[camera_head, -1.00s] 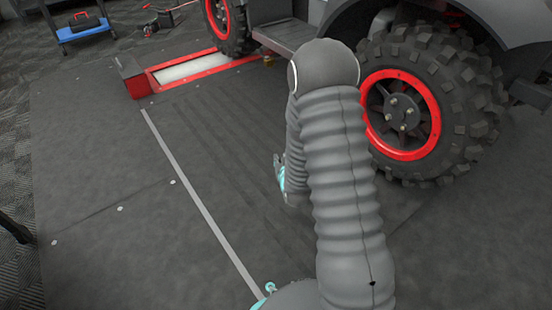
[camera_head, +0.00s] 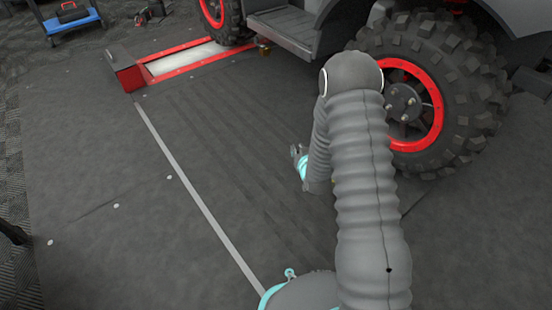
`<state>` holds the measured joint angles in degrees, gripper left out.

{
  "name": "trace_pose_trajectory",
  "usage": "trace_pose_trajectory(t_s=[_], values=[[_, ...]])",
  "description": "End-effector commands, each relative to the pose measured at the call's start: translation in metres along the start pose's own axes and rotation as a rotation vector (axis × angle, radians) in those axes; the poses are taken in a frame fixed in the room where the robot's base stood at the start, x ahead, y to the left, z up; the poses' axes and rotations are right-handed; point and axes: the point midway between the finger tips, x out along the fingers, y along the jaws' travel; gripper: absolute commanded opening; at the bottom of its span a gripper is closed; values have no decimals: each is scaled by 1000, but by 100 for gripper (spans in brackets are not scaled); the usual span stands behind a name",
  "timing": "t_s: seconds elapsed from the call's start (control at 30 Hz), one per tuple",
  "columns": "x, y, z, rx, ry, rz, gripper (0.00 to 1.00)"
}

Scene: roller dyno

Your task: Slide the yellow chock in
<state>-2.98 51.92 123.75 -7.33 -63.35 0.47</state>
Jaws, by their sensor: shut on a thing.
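My arm crosses the middle of the view and bends down in front of the vehicle's near wheel (camera_head: 470,95). Its wrist, with a teal cap, shows just left of the arm's upper link. My gripper is hidden behind my own arm, so its jaws and anything in them do not show. No yellow chock can be made out clearly; at most a tiny yellowish speck shows at the arm's edge. The near wheel has a black knobby tyre and a red rim, and my arm covers part of its left side.
The vehicle's other wheel (camera_head: 222,18) stands by the red-framed roller bed (camera_head: 190,61) at the back. A small brass-coloured piece (camera_head: 264,48) sits near that frame's right end. A blue cart (camera_head: 72,22) stands back left. The dark floor (camera_head: 110,160) at left is clear.

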Motion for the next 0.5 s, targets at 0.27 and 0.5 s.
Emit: trace_pose_trajectory(t_s=[0.27,0.5], values=[[61,-49,42,-71,3,-153,0],[84,-73,63,-105,5,-224,0]])
